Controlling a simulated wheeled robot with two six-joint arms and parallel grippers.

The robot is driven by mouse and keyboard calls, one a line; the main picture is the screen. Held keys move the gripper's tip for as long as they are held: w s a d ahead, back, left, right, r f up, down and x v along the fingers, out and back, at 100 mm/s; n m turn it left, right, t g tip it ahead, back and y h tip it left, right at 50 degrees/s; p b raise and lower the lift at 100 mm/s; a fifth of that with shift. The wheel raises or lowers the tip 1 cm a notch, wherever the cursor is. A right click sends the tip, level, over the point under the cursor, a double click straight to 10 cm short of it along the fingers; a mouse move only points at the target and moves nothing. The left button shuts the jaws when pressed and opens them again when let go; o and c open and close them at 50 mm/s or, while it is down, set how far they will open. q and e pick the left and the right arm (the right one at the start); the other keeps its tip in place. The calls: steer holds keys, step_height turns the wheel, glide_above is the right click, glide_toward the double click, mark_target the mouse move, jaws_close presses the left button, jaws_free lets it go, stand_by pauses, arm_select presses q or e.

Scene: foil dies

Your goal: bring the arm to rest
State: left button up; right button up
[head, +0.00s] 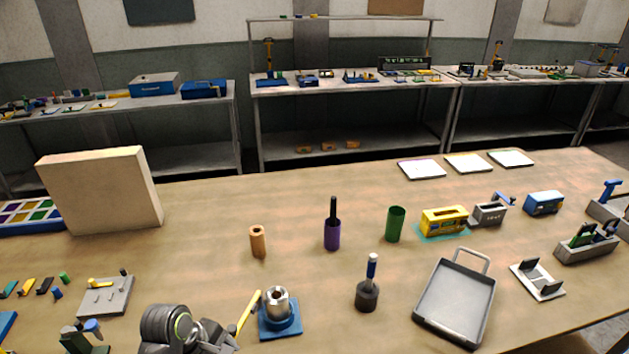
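Part of my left arm (168,327), dark grey with a green ring, shows at the bottom edge, left of the middle. Its dark end (212,338) lies just left of a blue-based metal fixture (280,318). The fingertips cannot be made out, so I cannot tell whether the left gripper is open or holds anything. A yellow handle-like piece (248,312) stands tilted between this arm and the fixture; I cannot tell whether they touch. My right arm and gripper are out of view.
A tall beige block (100,190) stands at the left. An orange cylinder (258,241), a purple holder (332,235), a green cup (396,224), a dark-based tool (368,290) and a grey tray (455,300) stand across the table. The table between block and orange cylinder is clear.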

arm_select(q)
steer(key=s+a+r+m+t+y, duration=0.1)
steer(key=s+a+m+y, duration=0.1)
steer(key=s+a+m, duration=0.35)
steer(key=s+a+m+y, duration=0.1)
steer(key=s+a+m, duration=0.15)
steer(key=s, duration=0.55)
steer(key=s+a+r+m+t+y, duration=0.1)
steer(key=s+a+m+y, duration=0.1)
steer(key=s+a+m, duration=0.3)
step_height(320, 180, down, 30)
steer(key=s+f+g+b, duration=0.1)
steer(key=b, duration=0.6)
steer(key=s+d+f+b, duration=0.1)
steer(key=s+f+b, duration=0.2)
steer(key=s+f, duration=0.4)
steer(key=s+d+f+g+h+b, duration=0.1)
steer(key=s+f+b, duration=0.2)
steer(key=s+f, duration=0.5)
step_height(320, 180, down, 8)
steer(key=shift+s+f, duration=0.1)
steer(key=shift+s, duration=0.15)
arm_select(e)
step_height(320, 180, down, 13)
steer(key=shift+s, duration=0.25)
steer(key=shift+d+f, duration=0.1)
